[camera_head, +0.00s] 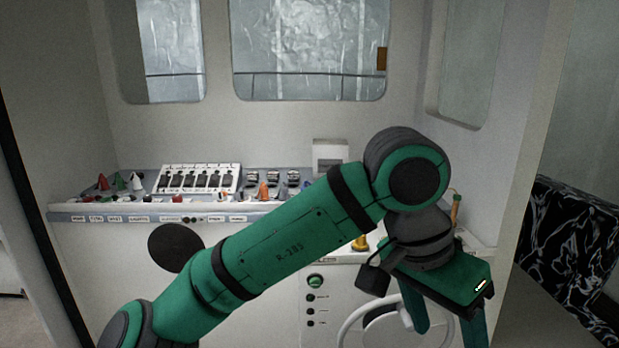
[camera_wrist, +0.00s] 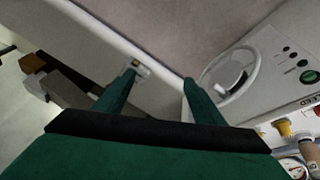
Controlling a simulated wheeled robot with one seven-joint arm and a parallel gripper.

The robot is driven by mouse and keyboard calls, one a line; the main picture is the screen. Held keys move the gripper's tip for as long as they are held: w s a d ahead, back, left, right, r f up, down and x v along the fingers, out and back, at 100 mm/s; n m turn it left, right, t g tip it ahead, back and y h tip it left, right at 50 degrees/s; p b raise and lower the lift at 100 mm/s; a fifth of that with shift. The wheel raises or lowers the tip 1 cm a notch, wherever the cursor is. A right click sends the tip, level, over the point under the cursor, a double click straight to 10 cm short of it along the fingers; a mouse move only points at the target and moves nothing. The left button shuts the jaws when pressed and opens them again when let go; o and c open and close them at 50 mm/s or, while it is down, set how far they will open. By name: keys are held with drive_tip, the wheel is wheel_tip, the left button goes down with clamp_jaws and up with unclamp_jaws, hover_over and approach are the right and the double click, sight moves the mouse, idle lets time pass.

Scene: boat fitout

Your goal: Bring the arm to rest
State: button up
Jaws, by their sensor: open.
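My gripper (camera_head: 443,318) hangs at the right end of my green arm, in front of the console, with its fingers pointing down. In the wrist view my gripper (camera_wrist: 160,92) shows its two green fingers spread apart with nothing between them. The arm is bent at the elbow and reaches across the middle of the head view.
A control console (camera_head: 135,217) with levers and switches runs along the back wall, below windows (camera_head: 308,45). A white steering wheel (camera_wrist: 252,78) is close by my gripper. A panel with a green button (camera_wrist: 309,76) stands beside it. A dark patterned seat (camera_head: 570,240) is at right.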

drive_tip(key=w+d+f+n+t+h, duration=0.45)
drive_tip(key=w+d+h, duration=0.55)
drive_tip(key=h, duration=0.3)
drive_tip(key=a+f+n+t+y, duration=0.4)
drive_tip(key=a+f+n+t, duration=0.2)
drive_tip(key=f, duration=0.5)
drive_tip(key=a+f+n+t+y, duration=0.45)
drive_tip(key=f+n+t, duration=0.2)
drive_tip(key=f, duration=0.35)
drive_tip(key=s+a+f+n+y, duration=0.1)
drive_tip(key=s+a+f+y, duration=0.6)
drive_tip(key=s+a+f, duration=0.5)
drive_tip(key=s+a+f+m+y, duration=0.1)
drive_tip(key=s+a+m, duration=0.2)
drive_tip(key=s, duration=0.7)
drive_tip(key=s+a+f+m+g, duration=0.1)
drive_tip(key=s+a+m, duration=0.1)
drive_tip(key=s, duration=0.9)
drive_tip(key=shift+a+f+m+y, duration=0.35)
drive_tip(key=shift+a+f+m, duration=0.05)
